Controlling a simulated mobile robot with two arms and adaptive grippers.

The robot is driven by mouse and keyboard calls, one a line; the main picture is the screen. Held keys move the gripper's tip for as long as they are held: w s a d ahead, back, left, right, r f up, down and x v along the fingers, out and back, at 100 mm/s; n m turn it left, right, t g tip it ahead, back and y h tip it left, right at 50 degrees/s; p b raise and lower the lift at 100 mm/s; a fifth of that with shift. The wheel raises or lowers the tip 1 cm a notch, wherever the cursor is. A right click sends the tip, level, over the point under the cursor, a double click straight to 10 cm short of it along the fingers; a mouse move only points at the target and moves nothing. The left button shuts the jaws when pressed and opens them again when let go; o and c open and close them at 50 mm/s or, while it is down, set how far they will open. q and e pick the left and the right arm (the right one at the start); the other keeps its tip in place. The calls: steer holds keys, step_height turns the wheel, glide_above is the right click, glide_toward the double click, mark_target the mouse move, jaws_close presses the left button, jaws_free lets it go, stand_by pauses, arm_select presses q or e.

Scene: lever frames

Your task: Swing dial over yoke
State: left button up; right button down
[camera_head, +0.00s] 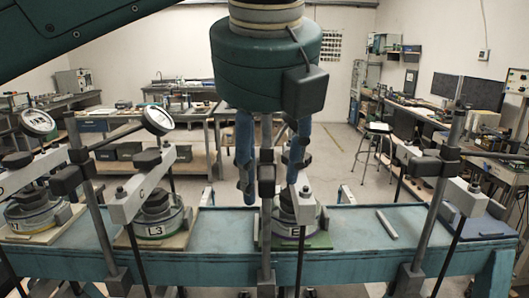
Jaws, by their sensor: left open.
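My left gripper (269,192) hangs from the top centre with its two blue fingers apart, one on each side of the middle grey post (266,232) in the picture. I cannot tell whether they touch anything. Behind the fingers is a cell (298,212) on a green board, with a dark rod in front. Its yoke and any dial there are largely hidden by the gripper. Two round white dials, one at far left (38,121) and one right of it (157,120), sit tilted on arms from the left post (93,215). Pale yokes (139,198) stand over the left cells. My right gripper is out of view.
The teal bench (355,238) carries the stations. A loose metal bar (387,224) lies on it, right of the middle cell. Another post (440,190) and pale yoke (469,196) stand at the right. A stool (374,155) and worktables are behind.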

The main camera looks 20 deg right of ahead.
arm_select(q)
steer(key=v, duration=1.1)
steer(key=shift+s+r, duration=0.3)
steer(key=shift+r, duration=0.05)
